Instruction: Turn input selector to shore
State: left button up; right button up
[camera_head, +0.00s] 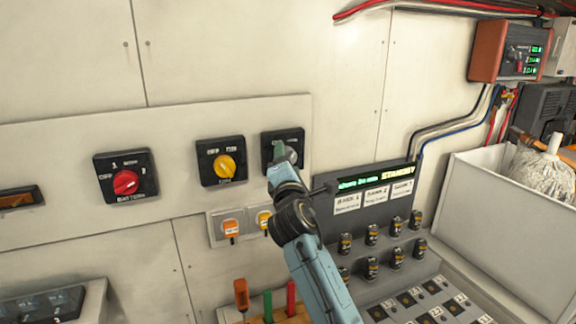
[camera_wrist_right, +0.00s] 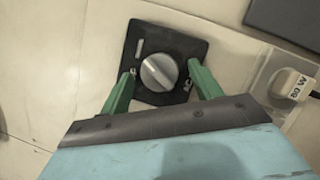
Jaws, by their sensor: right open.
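The input selector is a black square plate (camera_wrist_right: 139,50) with a round grey knob (camera_wrist_right: 158,73). In the right wrist view a white mark and small labels, partly hidden, show on the plate. In the head view the plate (camera_head: 296,135) sits on the wall panel, and my right gripper hides most of its knob. My right gripper (camera_head: 284,155) is open at the selector. In the wrist view its two green fingers (camera_wrist_right: 161,78) stand on either side of the knob, with a gap visible at each side. I cannot tell how near the fingertips are to the plate. My left gripper is out of view.
To the left are a yellow-knob switch (camera_head: 224,168) and a red-knob switch (camera_head: 126,181). A white bin (camera_head: 480,190) holds a mop head.

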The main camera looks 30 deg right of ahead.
jog(key=b+v, duration=0.2)
jog(key=v, duration=1.1)
jog(key=shift+s, duration=0.2)
jog(key=shift+a, duration=0.1)
